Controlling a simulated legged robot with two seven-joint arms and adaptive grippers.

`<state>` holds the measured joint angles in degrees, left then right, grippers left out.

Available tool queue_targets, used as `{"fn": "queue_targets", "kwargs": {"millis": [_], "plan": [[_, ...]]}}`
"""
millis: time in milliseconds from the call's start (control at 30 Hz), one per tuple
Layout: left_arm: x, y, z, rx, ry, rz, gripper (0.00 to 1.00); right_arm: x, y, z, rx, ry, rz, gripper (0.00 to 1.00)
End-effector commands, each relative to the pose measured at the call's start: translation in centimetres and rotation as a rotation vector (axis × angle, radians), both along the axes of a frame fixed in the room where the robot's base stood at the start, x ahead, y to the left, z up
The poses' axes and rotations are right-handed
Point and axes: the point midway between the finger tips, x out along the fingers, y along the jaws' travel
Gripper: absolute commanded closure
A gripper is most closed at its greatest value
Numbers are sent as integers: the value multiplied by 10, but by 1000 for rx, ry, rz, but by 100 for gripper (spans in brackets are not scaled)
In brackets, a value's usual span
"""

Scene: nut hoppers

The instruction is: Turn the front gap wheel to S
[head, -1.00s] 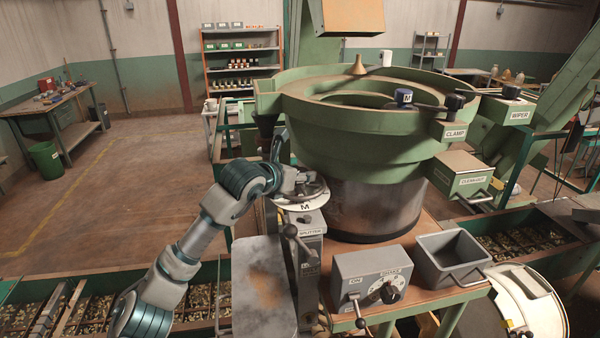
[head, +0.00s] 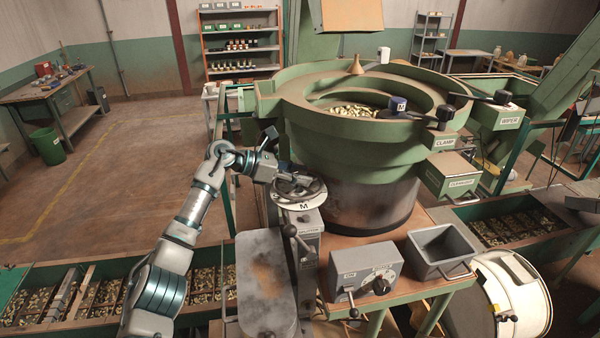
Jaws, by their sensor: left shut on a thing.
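The front gap wheel (head: 313,190) is a dark handwheel on top of the grey splitter housing (head: 306,237). A pale dial ring (head: 312,204) sits under it, with the letter M facing me. No S can be made out on the ring. My left gripper (head: 284,174) reaches in from the left and is shut on the wheel at its back left side. The fingers partly cover the wheel's far rim. My right gripper is out of view.
The green bowl feeder (head: 340,150) stands just behind the wheel. A lever (head: 297,242) sticks out in front of the splitter. A grey control box (head: 366,270) and a grey bin (head: 441,252) stand to the right.

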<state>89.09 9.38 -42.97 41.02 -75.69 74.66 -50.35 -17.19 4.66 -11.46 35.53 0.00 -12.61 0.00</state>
Motion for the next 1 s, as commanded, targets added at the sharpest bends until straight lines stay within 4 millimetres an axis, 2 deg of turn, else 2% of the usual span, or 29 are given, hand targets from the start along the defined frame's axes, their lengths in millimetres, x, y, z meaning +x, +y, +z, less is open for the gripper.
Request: {"fn": "queue_targets", "kwargs": {"millis": [400, 933, 967, 1000], "plan": [[2, 1, 2, -1, -4, -80, 92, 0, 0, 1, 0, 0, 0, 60], [2, 1, 3, -2, -5, -91, 92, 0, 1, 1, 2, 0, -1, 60], [2, 1, 3, -2, -5, -91, 50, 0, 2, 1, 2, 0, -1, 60], [2, 1, 2, -2, -5, -91, 40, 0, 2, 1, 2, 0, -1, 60]]}}
